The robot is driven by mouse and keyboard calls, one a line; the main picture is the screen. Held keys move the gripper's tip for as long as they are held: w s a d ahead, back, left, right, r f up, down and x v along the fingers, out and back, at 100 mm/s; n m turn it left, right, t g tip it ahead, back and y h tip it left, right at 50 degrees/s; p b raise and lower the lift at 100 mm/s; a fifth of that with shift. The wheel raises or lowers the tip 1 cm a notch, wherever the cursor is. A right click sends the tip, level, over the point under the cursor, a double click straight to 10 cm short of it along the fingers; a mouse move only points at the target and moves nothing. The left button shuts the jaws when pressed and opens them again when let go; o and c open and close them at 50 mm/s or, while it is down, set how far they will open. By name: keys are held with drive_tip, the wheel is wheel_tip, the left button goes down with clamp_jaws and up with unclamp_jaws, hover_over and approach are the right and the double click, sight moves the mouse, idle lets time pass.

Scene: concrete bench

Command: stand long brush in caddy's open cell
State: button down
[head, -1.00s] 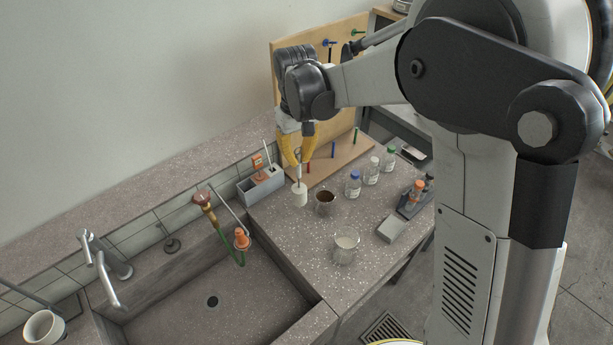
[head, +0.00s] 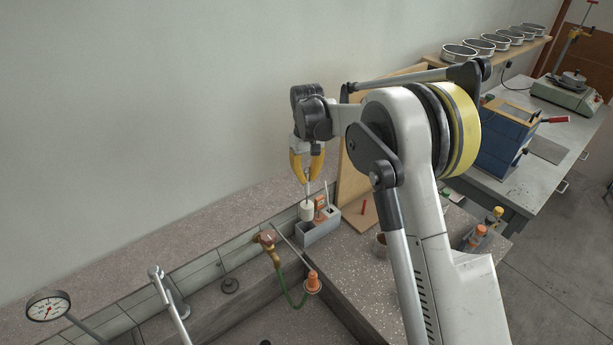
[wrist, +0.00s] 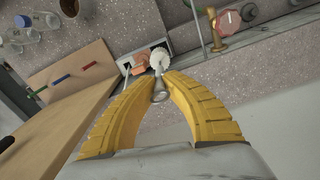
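My gripper (head: 307,176) has its yellow fingers shut on the thin metal handle of the long brush (head: 306,210). The brush hangs about upright, white head down, over the left part of the grey caddy (head: 322,233). In the wrist view the brush (wrist: 160,60) covers part of the caddy (wrist: 133,59), so the cell beneath is partly hidden. Whether the head is just above the rim or slightly inside, I cannot tell. The caddy's right part holds an orange item (head: 320,203) and a thin white stick (head: 326,190).
A brass tap (head: 267,242) with a green hose and an orange nozzle (head: 313,283) stands left of the caddy at the sink. A wooden pegboard (wrist: 70,90) rises close beside my gripper. Bottles and a brown cup (wrist: 22,35) stand on the bench.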

sight(306, 203)
drive_tip(key=shift+a+f+b, duration=0.1)
drive_tip(key=shift+f+b, duration=3.1)
drive_tip(key=shift+f, duration=1.95)
drive_tip(key=shift+f+b, duration=0.4)
drive_tip(key=shift+f, duration=0.15)
drive_tip(key=c, duration=1.5)
unclamp_jaws()
wheel_tip(306, 203, up, 12)
drive_tip(key=shift+r, duration=0.1)
